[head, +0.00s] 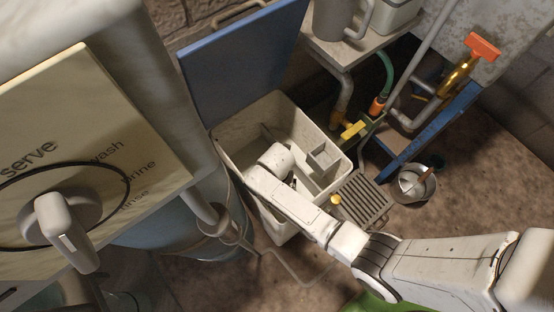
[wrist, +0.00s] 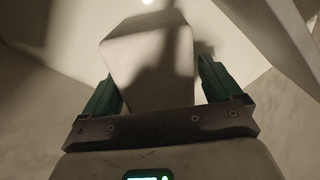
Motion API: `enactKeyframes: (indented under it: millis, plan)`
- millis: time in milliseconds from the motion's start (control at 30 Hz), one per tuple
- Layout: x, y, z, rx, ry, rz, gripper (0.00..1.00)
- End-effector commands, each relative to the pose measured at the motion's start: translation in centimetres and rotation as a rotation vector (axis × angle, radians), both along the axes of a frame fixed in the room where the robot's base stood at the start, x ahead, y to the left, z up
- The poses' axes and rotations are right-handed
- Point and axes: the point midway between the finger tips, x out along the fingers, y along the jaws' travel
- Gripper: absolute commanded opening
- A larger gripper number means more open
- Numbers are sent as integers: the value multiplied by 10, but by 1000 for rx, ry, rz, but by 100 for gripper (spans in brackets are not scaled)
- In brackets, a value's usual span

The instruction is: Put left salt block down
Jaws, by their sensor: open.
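A pale block (wrist: 150,62), which I take to be the left salt block, lies between the two green fingers of my gripper (wrist: 156,78) in the wrist view. The fingers are open, one on each side of the block. A dark shadow falls across its face. I cannot tell from this view whether its far end touches the surface beyond. In the head view my arm reaches down into an open pale bin (head: 232,150). My wrist hides the fingers and the block there.
The bin's blue lid (head: 243,65) stands open behind it. A grey box-shaped piece (head: 323,158) is inside, right of my wrist. A slatted grate (head: 366,198) and metal pot (head: 412,184) are to the right. A cream lettered panel (head: 90,150) fills the left.

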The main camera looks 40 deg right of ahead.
Motion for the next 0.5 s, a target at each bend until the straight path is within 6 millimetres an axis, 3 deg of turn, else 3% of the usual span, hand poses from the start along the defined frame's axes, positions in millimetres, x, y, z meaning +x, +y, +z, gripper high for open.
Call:
enactKeyframes:
  millis: [167,500]
  plan:
    - [1,0,19,1,-2,0,92]
    - [1,0,87,0,-3,0,92]
